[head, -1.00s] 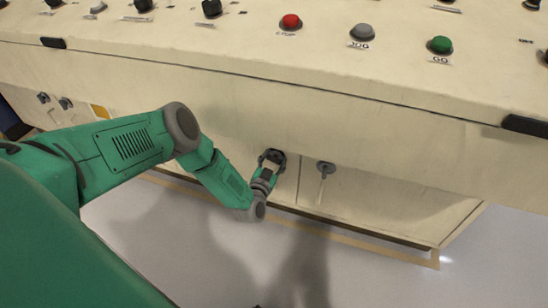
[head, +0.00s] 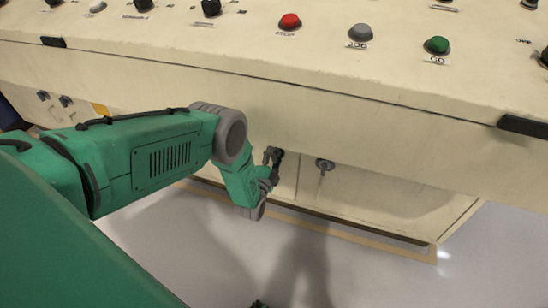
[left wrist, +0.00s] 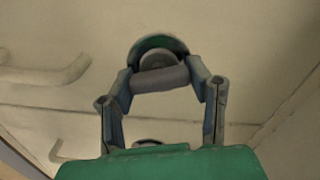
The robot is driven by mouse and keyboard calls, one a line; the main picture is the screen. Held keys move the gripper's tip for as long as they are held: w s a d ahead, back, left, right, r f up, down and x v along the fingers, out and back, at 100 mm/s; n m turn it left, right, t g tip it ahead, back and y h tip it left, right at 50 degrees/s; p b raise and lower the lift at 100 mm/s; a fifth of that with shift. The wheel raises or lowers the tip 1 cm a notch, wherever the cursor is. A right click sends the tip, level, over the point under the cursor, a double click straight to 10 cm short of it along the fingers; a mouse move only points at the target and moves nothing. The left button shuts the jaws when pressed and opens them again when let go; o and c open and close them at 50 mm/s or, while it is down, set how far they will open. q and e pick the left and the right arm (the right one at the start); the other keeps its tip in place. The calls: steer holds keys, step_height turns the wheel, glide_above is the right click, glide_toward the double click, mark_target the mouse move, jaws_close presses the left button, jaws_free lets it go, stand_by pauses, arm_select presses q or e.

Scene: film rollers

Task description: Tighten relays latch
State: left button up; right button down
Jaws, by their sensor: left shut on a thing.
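The relays latch, a dark round knob with a bar handle (head: 274,154), sits on the lower cabinet front of the cream console in the head view. My left gripper (head: 272,170) is at this latch, just below its knob. In the left wrist view the latch's round base with a green rim (left wrist: 158,48) shows past the fingertips. Its grey handle bar lies across between the two fingers of my left gripper (left wrist: 160,78), which is shut on it. The handle's exact angle is hard to read in the head view. My right gripper is not in view.
A second latch (head: 325,165) is on the door to the right. Two more small latches (head: 65,101) are at the far left. The console top (head: 420,100) overhangs the cabinet, with red, grey and green buttons on it.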

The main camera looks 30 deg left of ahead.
arm_select(q)
steer(key=shift+s+d+f+m, duration=0.1)
steer(key=shift+f+m, duration=0.05)
steer(key=shift+m, duration=0.65)
steer(key=shift+d+f+m, duration=0.1)
steer(key=shift+m, duration=0.7)
steer(key=o, duration=1.2)
steer(key=shift+f+b, duration=0.1)
steer(key=shift+b, duration=0.2)
steer(key=shift+c, duration=0.2)
steer(key=v, duration=1.2)
